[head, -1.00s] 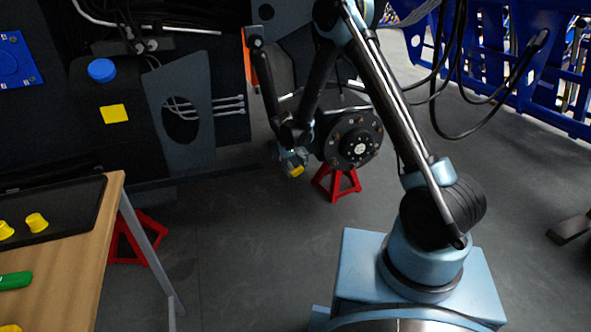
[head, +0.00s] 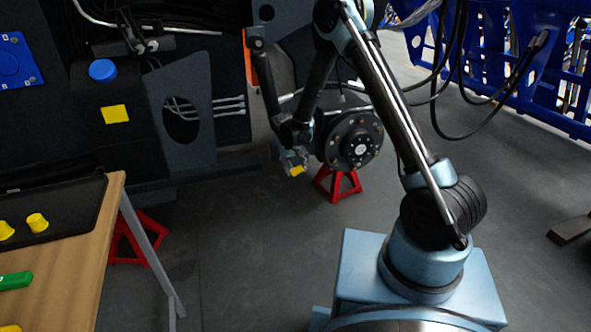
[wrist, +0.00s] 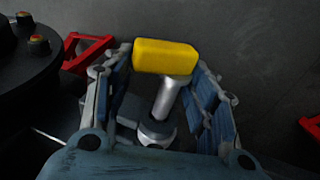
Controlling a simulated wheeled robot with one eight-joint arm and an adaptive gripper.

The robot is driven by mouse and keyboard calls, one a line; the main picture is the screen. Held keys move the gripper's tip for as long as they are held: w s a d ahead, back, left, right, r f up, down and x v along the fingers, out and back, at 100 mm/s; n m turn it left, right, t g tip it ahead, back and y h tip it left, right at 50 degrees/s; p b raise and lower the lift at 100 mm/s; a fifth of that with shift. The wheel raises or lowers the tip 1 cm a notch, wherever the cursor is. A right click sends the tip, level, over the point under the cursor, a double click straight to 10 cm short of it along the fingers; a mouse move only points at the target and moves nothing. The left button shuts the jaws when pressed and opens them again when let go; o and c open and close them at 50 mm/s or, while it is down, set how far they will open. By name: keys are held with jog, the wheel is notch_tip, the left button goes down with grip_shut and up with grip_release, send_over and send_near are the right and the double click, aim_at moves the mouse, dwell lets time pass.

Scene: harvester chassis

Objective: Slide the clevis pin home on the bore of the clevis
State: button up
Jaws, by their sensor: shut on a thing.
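The clevis pin (wrist: 166,58) has a yellow block head and a silver shank. Its head shows as a small yellow spot in the head view (head: 297,171). My gripper (wrist: 163,66) has its two blue-grey fingers on either side of the yellow head and is shut on it. The shank runs down in the wrist view to a light metal ring (wrist: 156,131), which looks like the clevis at its bore. How far the shank sits in the bore cannot be told. In the head view my gripper (head: 292,160) is low, left of the black wheel hub, and the clevis cannot be made out.
The round black hub (head: 354,141) with studs is close on the right of my gripper, above a red stand (head: 338,184). The dark chassis is behind and left. A wooden table (head: 75,250) with yellow parts stands at the left. Open floor lies in front.

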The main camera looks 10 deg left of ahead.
aim_at(292, 160)
jog(key=shift+w+a, duration=0.5)
jog(key=shift+w, duration=0.3)
jog(key=shift+w+a, duration=0.5)
jog(key=shift+w, duration=0.3)
jog(key=o, duration=1.4)
jog(key=shift+c, duration=0.2)
jog(key=shift+r, duration=0.1)
jog(key=shift+s+r, duration=0.1)
jog(key=shift+r, duration=0.2)
jog(key=s+a, duration=0.6)
jog(key=s, duration=0.4)
jog(key=shift+a, duration=0.35)
